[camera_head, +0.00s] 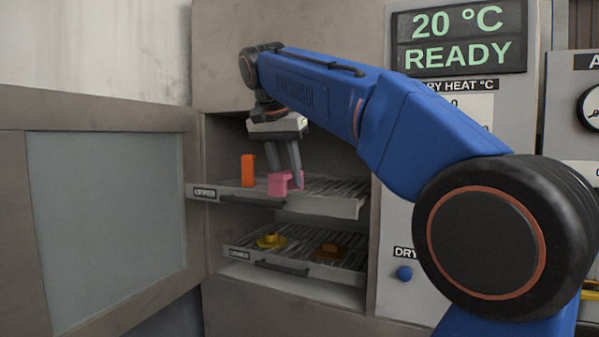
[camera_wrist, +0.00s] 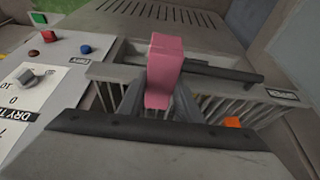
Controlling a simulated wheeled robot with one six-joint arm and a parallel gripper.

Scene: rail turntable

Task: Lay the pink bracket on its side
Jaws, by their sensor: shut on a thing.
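The pink bracket (camera_head: 279,184) is at the upper pulled-out rack (camera_head: 330,207) in the head view. My gripper (camera_head: 291,182) points down over that rack, with its fingers shut on the bracket. In the wrist view the pink bracket (camera_wrist: 162,72) stands out between the two grey fingers (camera_wrist: 160,103), in front of the rack's bars. I cannot tell whether the bracket touches the rack.
An orange block (camera_head: 248,170) stands upright on the upper rack, left of the bracket. A lower rack (camera_head: 345,262) holds a yellow piece (camera_head: 270,241) and a brown-orange piece (camera_head: 329,250). The cabinet door (camera_head: 105,200) hangs open at left. A control panel with a blue knob (camera_head: 404,273) is at right.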

